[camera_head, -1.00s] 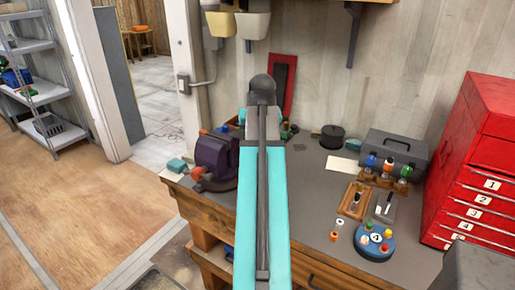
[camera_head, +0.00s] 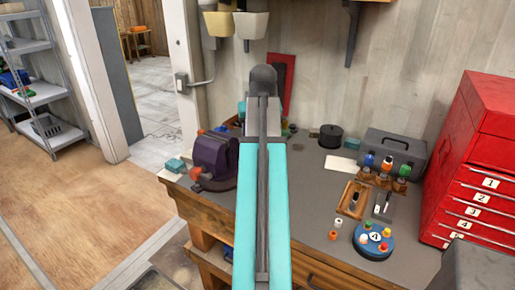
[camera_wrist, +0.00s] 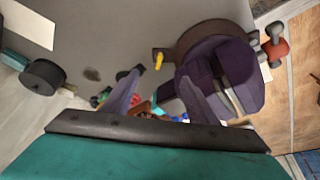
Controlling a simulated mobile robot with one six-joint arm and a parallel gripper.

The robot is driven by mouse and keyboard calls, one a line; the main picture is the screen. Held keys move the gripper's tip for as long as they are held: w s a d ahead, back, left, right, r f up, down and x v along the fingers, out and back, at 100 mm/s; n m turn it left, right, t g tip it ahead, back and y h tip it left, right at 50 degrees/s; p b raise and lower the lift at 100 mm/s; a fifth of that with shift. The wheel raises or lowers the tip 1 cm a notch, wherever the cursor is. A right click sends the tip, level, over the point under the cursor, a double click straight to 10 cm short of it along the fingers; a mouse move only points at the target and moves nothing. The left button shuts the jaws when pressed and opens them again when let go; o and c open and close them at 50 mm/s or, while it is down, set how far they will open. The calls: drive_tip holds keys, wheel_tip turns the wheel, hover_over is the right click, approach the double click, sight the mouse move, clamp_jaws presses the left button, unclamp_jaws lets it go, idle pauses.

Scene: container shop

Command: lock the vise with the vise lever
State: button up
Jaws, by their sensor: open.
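The purple vise (camera_head: 212,156) stands at the left front corner of the workbench, partly hidden behind my arm in the head view. Its lever (camera_head: 194,173) shows there as a small orange-red end low on the vise's left side. In the wrist view the vise (camera_wrist: 232,72) fills the upper right, and the lever (camera_wrist: 276,46) with red and grey ends sticks out beyond it. My gripper (camera_wrist: 158,98) is open and empty, with its right finger overlapping the vise in the picture. Contact cannot be told. The head view hides my gripper behind my arm.
The workbench (camera_head: 310,215) also bears a black spool (camera_head: 331,136), a grey toolbox (camera_head: 395,151), a round blue holder (camera_head: 373,241) and small trays. A red drawer cabinet (camera_head: 480,150) stands at the right. Open floor (camera_head: 75,205) lies left of the bench.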

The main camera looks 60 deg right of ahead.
drive_tip(key=s+d+f+n+t+y+p, duration=0.1)
drive_tip(key=s+d+n+t+y+p, duration=0.1)
drive_tip(key=d+n, duration=0.4)
drive_tip(key=s+d+f+n+t+y+p, duration=0.2)
drive_tip(key=d+n+y+p, duration=0.2)
drive_tip(key=n, duration=0.7)
drive_tip(key=d+y, duration=0.2)
drive_tip(key=shift+s+f+y, duration=0.2)
drive_tip(key=shift+s+y, duration=0.05)
drive_tip(key=shift+y, duration=0.15)
drive_tip(key=shift+w+f, duration=0.1)
drive_tip(key=shift+f, duration=0.05)
drive_tip(key=p+x, duration=0.1)
drive_tip(key=x, duration=1.1)
drive_tip(key=shift+w, duration=0.15)
drive_tip(key=shift+w+a+f, duration=0.3)
drive_tip(key=shift+w+f, duration=0.1)
drive_tip(key=shift+f, duration=0.05)
drive_tip(key=shift+c, duration=0.3)
